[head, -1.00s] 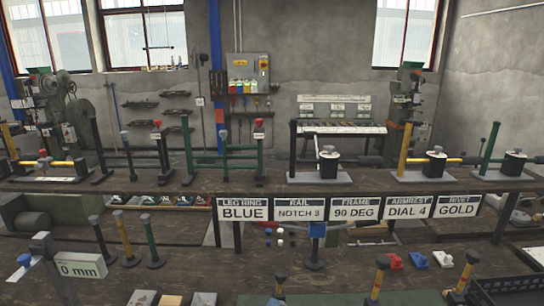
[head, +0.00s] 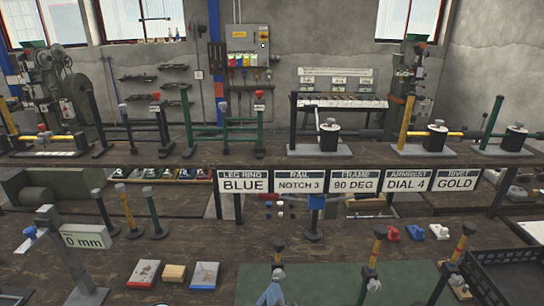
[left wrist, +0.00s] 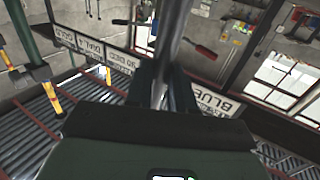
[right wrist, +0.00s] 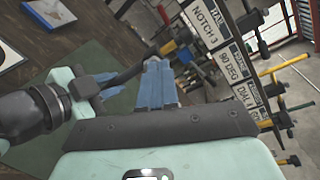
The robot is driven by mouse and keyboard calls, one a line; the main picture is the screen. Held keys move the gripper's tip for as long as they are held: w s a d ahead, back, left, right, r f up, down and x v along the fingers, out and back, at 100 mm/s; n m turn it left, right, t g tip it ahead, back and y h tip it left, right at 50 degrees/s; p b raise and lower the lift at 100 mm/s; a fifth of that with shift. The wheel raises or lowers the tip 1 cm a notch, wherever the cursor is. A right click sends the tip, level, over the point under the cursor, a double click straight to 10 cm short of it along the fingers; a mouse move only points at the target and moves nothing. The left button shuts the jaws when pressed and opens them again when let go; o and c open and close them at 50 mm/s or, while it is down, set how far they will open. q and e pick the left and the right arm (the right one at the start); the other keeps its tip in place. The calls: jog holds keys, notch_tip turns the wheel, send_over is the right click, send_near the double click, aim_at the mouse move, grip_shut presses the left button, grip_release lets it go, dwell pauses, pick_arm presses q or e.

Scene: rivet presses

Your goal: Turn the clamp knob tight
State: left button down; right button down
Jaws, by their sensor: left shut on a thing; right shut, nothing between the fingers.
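My left gripper (left wrist: 165,96) shows only in the left wrist view. Its dark fingers are shut on a grey metal rod (left wrist: 172,40) that runs up out of the picture. My right gripper (head: 270,293) shows at the bottom edge of the head view, below a dark post with a yellow band (head: 280,255). In the right wrist view its blue fingers (right wrist: 160,82) are together, with nothing seen between them. I cannot make out the clamp knob for certain.
A green mat (head: 330,280) covers the front middle. Posts with yellow bands (head: 376,255) and a black crate (head: 500,270) stand to the right. A shelf with label plates (head: 299,180) crosses behind.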

aim_at(276, 277)
jog(key=w+a+f, duration=0.1)
jog(key=w+f, duration=0.2)
jog(key=w, duration=0.2)
jog(key=shift+w+a+f, duration=0.35)
jog(key=shift+a, duration=0.05)
dwell(0.3)
jog(key=shift+d, duration=0.3)
dwell(0.6)
jog(key=shift+w+d+r+h, duration=0.1)
jog(key=shift+w+r+h, duration=0.1)
jog(key=shift+h, duration=0.1)
jog(key=shift+d+r, duration=0.3)
jog(key=shift+r, duration=0.3)
jog(key=shift+d+r, duration=0.1)
jog(key=shift+w+d+r, duration=0.1)
jog(key=shift+d+r, duration=0.05)
jog(key=shift+d, duration=0.15)
